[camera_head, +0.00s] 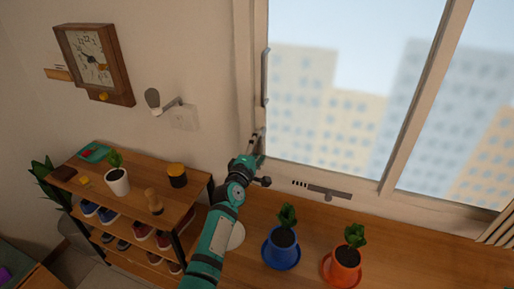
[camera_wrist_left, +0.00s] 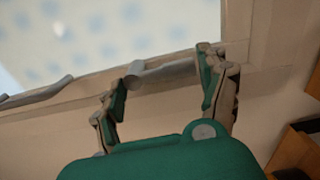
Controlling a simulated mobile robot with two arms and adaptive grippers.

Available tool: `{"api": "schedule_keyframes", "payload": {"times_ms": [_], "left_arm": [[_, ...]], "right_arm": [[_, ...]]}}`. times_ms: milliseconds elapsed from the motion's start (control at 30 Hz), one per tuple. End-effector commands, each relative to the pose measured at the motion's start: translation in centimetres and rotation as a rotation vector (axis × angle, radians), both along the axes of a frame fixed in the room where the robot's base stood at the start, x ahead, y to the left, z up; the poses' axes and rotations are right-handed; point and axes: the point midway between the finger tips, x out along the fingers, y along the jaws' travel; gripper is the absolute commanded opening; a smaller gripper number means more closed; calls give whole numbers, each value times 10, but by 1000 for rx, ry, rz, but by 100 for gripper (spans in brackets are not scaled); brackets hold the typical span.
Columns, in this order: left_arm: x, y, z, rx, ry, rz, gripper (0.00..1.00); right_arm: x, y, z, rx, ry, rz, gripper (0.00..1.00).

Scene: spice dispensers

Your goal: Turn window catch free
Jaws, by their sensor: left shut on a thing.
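The window catch (camera_wrist_left: 165,74) is a short grey lever on the pale window frame, seen in the left wrist view. My left gripper (camera_wrist_left: 163,88) has one finger at each end of the lever and is shut on it. In the head view my left gripper (camera_head: 256,142) is at the lower left corner of the window frame, below a long upright grey handle (camera_head: 265,77). There the gripper mostly hides the catch. The handle's end also shows at the left of the wrist view (camera_wrist_left: 36,92). My right gripper is in neither view.
A blue pot (camera_head: 281,248) and an orange pot (camera_head: 341,267) with plants stand on the wooden counter (camera_head: 430,240) right of my left arm. A grey slotted bar (camera_head: 322,190) lies along the window's bottom. A wooden shelf (camera_head: 140,200) stands left; a wall lamp (camera_head: 165,103) is above.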

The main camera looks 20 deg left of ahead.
Motion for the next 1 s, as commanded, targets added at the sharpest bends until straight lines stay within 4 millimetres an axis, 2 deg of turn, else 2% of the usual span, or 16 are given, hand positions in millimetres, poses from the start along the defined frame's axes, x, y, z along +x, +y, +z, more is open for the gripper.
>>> {"api": "schedule_keyframes", "payload": {"times_ms": [267, 300, 433, 767, 867, 1000], "left_arm": [[-1, -2, -4, -10, 7, -3, 18], [-1, -2, -4, -10, 8, -3, 81], [0, -2, -3, -7, 6, -3, 98], [-2, -1, -2, -4, 3, -2, 100], [-10, -1, -2, -4, 4, -3, 100], [-34, 0, -3, -4, 4, -2, 100]], "right_arm": [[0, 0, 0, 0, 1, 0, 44], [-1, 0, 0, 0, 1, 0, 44], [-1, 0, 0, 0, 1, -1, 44], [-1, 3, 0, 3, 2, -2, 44], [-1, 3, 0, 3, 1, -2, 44], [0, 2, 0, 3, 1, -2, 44]]}}
